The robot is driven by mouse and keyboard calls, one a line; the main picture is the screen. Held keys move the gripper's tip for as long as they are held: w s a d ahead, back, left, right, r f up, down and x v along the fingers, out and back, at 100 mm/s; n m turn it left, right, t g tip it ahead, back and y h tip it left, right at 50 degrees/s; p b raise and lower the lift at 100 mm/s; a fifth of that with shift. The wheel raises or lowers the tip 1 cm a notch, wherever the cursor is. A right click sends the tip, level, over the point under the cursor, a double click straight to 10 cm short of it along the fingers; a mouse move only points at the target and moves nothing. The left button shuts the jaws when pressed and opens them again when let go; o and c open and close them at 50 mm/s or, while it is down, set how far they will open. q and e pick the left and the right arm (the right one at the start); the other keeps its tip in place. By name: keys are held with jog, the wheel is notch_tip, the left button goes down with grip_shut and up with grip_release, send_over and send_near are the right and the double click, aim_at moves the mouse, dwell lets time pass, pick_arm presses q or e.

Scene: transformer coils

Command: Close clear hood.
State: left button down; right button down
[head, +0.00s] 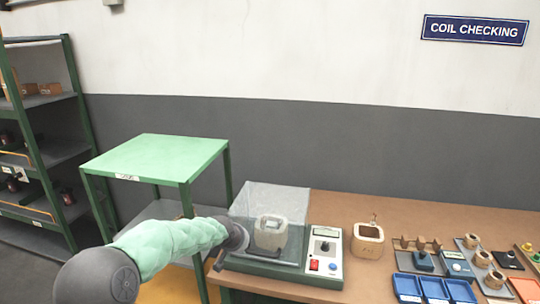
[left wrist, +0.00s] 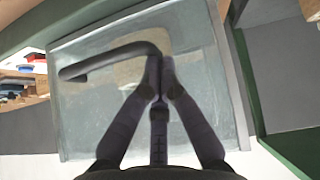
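The clear hood (head: 300,207) sits over a tester base (head: 284,272) on the table, with a pale coil (head: 270,232) inside. In the left wrist view the hood's panel (left wrist: 95,115) fills the middle. The bent handle (left wrist: 110,60) runs to my left fingertips (left wrist: 160,68), which are close together on its near end. The exact contact is hard to see. My right gripper is out of view.
A control panel (head: 324,252) adjoins the hood. A wooden-looking coil (head: 367,242) stands to its right, then blue trays (head: 434,290) and small coils. A green-topped stand (head: 160,157) is behind my left arm. A shelf rack (head: 75,120) stands at far left.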

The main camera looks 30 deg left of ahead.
pick_arm(q)
jog(key=shift+s+d+f, duration=0.1)
jog(key=shift+s+f, duration=0.1)
jog(key=shift+f, duration=0.25)
jog(key=shift+s+d+f, duration=0.1)
jog(key=shift+s+f, duration=0.05)
jog(key=shift+f, duration=0.3)
notch_tip(320, 180, up, 6)
jog(key=a+p, duration=0.1)
jog(key=p, duration=0.2)
jog(key=s+d+r+p, duration=0.1)
jog(key=s+d+r, duration=0.1)
jog(key=s, duration=0.7)
jog(key=shift+p, duration=0.3)
jog(key=shift+d, duration=0.1)
